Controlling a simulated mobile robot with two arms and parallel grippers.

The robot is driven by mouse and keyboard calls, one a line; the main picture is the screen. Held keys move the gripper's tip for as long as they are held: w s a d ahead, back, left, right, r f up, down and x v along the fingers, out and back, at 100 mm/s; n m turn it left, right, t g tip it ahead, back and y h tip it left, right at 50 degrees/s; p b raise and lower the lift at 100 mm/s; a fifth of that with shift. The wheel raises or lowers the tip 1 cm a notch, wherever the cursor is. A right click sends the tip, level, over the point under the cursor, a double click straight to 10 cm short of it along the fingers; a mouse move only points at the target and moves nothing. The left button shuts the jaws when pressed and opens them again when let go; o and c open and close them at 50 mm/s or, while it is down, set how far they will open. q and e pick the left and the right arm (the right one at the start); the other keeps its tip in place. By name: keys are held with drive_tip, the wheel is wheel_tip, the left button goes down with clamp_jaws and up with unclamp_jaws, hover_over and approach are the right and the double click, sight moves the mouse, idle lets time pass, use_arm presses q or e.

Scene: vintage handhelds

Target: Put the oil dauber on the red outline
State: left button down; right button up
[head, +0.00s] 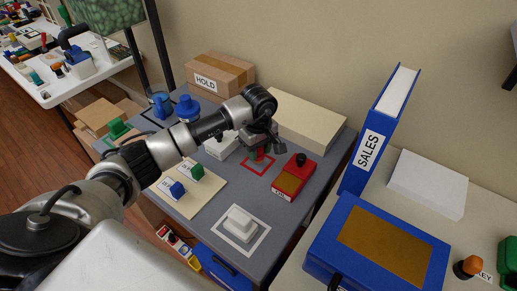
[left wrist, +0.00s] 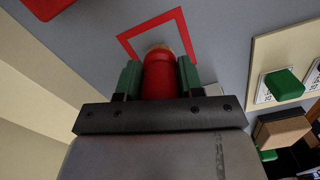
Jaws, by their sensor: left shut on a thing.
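My left gripper (head: 262,147) is shut on the oil dauber (head: 259,155), a red cylinder. In the left wrist view the dauber (left wrist: 159,75) sits between the two green fingers (left wrist: 160,78), and a tan tip shows at its far end. The red outline (head: 248,170) is a square drawn on the grey table top. The dauber is at the outline's back part in the head view. In the left wrist view its tip overlaps the inside of the outline (left wrist: 148,25). I cannot tell whether it touches the table. My right gripper is not in view.
A red box with a black knob (head: 296,178) stands close right of the outline. A white block (head: 240,224) sits in a white outline in front. A cream board (head: 190,203) carries blue and green blocks. A long cream box (head: 305,118) and a HOLD carton (head: 221,75) stand behind.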

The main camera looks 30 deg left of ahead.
use_arm(q)
drive_tip(key=shift+f, duration=0.35)
drive_tip(key=shift+f+b, duration=0.2)
drive_tip(key=shift+b, duration=0.1)
drive_tip(key=c, duration=0.7)
unclamp_jaws()
drive_tip(key=shift+r, duration=0.1)
